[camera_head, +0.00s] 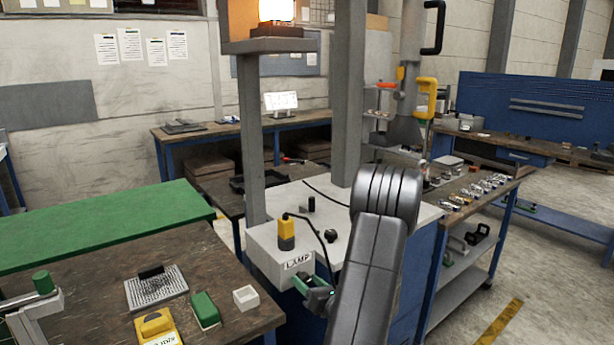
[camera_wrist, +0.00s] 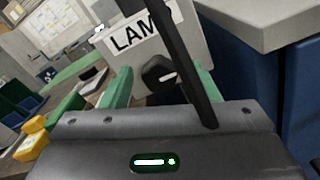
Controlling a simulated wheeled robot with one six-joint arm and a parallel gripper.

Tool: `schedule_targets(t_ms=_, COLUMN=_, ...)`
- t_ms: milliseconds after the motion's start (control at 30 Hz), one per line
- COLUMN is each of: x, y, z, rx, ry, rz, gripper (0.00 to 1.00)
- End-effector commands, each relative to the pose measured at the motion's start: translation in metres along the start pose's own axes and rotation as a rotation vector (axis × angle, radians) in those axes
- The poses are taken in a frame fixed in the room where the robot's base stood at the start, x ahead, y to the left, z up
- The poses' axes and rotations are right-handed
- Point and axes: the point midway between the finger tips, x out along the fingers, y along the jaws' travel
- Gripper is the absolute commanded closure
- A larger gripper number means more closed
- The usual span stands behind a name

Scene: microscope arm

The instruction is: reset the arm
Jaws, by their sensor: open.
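My gripper (camera_head: 314,287), with green fingers, is open at the front of a white box (camera_head: 268,262) labelled LAMP. In the wrist view the fingers of my gripper (camera_wrist: 163,80) stand apart, with a dark rounded knob (camera_wrist: 158,70) in the space between them. I cannot tell whether they touch it. The LAMP label (camera_wrist: 143,32) is just above the knob. No part is clearly marked as the arm to reset.
Grey posts (camera_head: 252,140) rise from the white bench behind the box.

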Motion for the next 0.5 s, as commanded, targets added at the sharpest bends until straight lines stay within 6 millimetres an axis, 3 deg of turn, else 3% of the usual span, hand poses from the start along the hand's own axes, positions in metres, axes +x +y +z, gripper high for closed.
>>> schedule_targets(t_ms=500, x=0.0, y=0.0006, z=-0.0006, rx=-0.426, ry=0.001, rz=0.0, gripper=0.45)
